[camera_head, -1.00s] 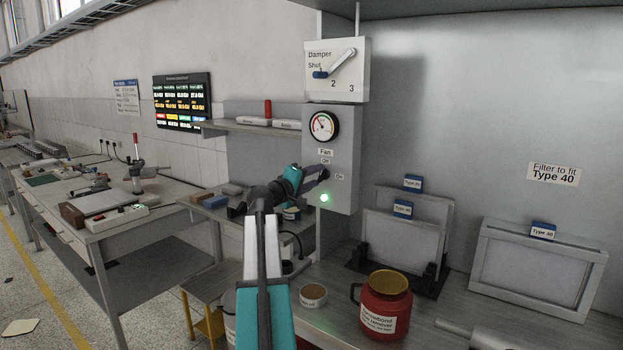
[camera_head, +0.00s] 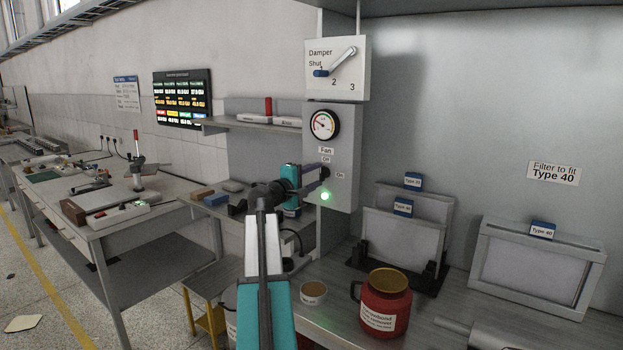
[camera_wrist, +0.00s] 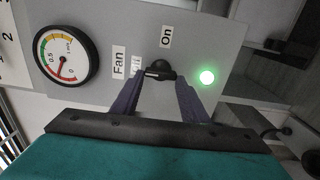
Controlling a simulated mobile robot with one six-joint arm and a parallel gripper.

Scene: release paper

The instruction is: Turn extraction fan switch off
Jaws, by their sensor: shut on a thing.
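The fan switch is a small black knob (camera_wrist: 161,69) on the grey control panel (camera_head: 343,130). In the wrist view a pale mark on the knob is on its left side, by the partly covered Off label (camera_wrist: 137,63). The On label (camera_wrist: 166,36) is above it there. My gripper (camera_wrist: 162,79) has its two purple fingers on either side of the knob, shut on it.
A round gauge (camera_head: 323,124) is above the switch, and a damper lever (camera_head: 338,62) higher up. A red jar (camera_head: 385,303) and a small tub (camera_head: 313,293) stand on the bench below. Filters (camera_head: 403,240) stand at right.

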